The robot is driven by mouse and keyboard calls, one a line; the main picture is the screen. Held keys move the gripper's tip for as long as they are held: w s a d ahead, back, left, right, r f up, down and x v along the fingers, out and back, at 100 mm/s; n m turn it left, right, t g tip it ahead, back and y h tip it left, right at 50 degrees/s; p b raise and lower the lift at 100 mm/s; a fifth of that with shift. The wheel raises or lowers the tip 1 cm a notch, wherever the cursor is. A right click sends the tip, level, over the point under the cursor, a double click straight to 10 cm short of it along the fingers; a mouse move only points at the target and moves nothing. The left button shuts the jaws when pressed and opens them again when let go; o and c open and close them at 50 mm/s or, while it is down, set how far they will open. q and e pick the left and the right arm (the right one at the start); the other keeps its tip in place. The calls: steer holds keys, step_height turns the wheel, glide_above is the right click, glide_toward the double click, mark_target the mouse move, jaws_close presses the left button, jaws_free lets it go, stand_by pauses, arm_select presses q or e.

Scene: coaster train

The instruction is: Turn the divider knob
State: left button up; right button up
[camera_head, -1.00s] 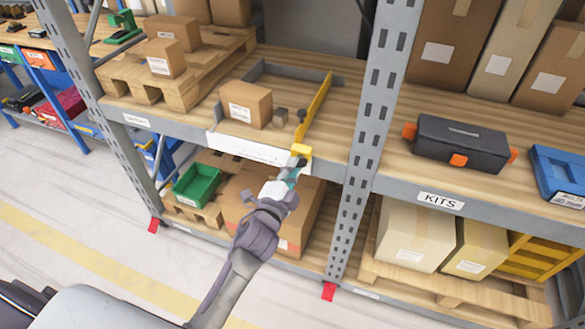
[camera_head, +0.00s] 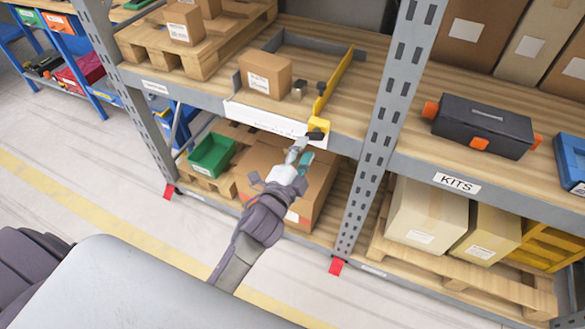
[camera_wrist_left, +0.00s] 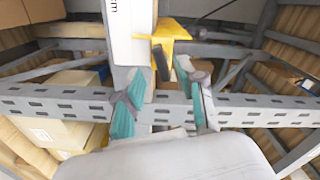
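The yellow divider (camera_head: 338,78) stands along the right side of a grey-walled bay on the middle shelf. Its yellow front block (camera_head: 319,124) sits at the shelf edge, with a dark knob (camera_head: 315,136) on its face. In the left wrist view the yellow block (camera_wrist_left: 170,29) is at the top, with the dark knob (camera_wrist_left: 160,62) hanging below it. My left gripper (camera_head: 303,151) is just below and in front of the knob. Its teal-padded fingers are apart in the wrist view (camera_wrist_left: 160,92), with nothing visibly held between them. My right gripper is out of view.
A cardboard box (camera_head: 265,73) and small blocks (camera_head: 299,90) are in the bay. A white label strip (camera_head: 270,121) runs along its front. A perforated rack post (camera_head: 385,130) stands to the right, beside a dark toolbox (camera_head: 484,124). A green bin (camera_head: 212,155) is below.

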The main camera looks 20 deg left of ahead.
arm_select(q)
steer(key=s, duration=0.8)
steer(key=shift+s+a, duration=0.15)
steer(key=shift+s, duration=0.1)
steer(key=s+f+n+g, duration=0.2)
steer(key=s+f+g, duration=0.1)
steer(key=f, duration=0.8)
steer(key=s+f+n+g, duration=0.2)
steer(key=s+f+g, duration=0.1)
steer(key=f, duration=0.8)
steer(key=s+f+n+g, duration=0.2)
steer(key=s+f, duration=0.2)
steer(key=f, duration=0.8)
steer(key=s+a+f+n+g, duration=0.1)
steer(key=s+f+n+g, duration=0.1)
steer(key=s+f, duration=0.4)
steer(key=s+a+f+n+g, duration=0.2)
steer(key=s+f+g, duration=0.2)
steer(key=s, duration=0.8)
steer(key=s+a+f+n+g, duration=0.2)
steer(key=s+f+g, duration=0.1)
steer(key=s+f, duration=0.5)
steer(key=shift+s+a+y, duration=0.25)
steer(key=shift+s+y, duration=0.05)
steer(key=shift+s, duration=0.35)
